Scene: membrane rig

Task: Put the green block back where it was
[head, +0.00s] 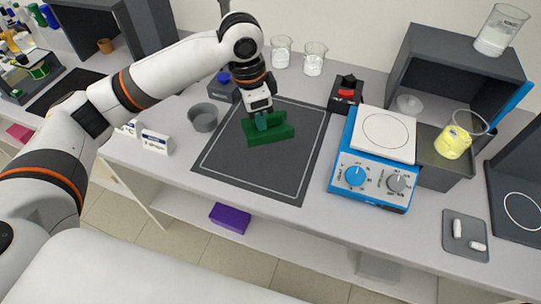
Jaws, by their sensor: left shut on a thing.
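The green block (270,135) is at the upper middle of a dark mat (240,175) with a thin pale outline. My left gripper (262,121) reaches down from above and is shut on the green block, hiding part of its top. I cannot tell whether the block rests on the mat or hangs just above it. My right gripper is not in view.
A grey round dish (203,119) stands left of the mat. A black box with a red switch (346,94) and a blue hotplate (373,165) stand to its right. Two beakers (314,60) stand behind. A purple block (230,217) lies on the lower shelf. The front of the mat is clear.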

